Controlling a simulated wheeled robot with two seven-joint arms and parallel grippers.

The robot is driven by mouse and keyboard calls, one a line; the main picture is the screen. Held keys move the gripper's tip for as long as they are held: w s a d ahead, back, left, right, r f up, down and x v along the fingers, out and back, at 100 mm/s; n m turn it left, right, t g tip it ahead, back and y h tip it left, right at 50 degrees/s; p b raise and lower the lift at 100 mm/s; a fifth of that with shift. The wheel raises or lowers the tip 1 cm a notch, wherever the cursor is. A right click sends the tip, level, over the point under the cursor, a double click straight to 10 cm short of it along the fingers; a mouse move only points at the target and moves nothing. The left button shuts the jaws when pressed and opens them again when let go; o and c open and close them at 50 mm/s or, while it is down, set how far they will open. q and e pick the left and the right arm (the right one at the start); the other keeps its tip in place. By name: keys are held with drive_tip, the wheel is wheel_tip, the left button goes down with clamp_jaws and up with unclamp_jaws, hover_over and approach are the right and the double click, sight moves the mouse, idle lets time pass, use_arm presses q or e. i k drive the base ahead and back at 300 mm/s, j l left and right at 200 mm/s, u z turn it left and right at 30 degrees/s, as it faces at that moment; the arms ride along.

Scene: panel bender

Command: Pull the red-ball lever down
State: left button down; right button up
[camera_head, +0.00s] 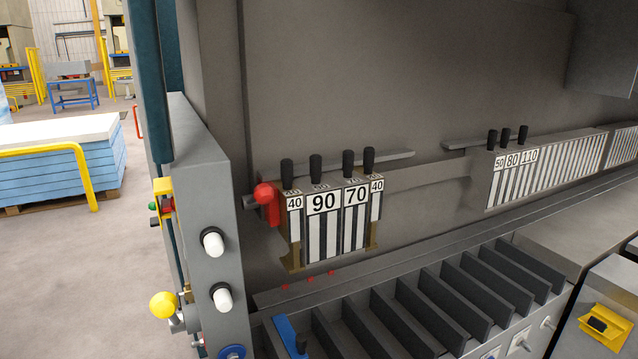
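The red-ball lever (265,194) is on the panel bender, just left of the block of numbered tool segments (323,230). Its red ball sits at the upper end of a short red body, and a grey pin sticks out to its left. The ball is up, near the top of the segments. Neither of my grippers is in the head view, so nothing is seen touching the lever.
A grey upright (206,220) with white knobs stands left of the lever; a yellow ball (163,305) sticks out from its lower left. Black-handled segments stand along the rail. Dark slotted dividers (420,300) lie below. Open floor (80,270) is at left.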

sight(263, 193)
drive_tip(key=l, duration=0.65)
drive_tip(key=k+l, duration=0.15)
drive_tip(key=l, duration=0.55)
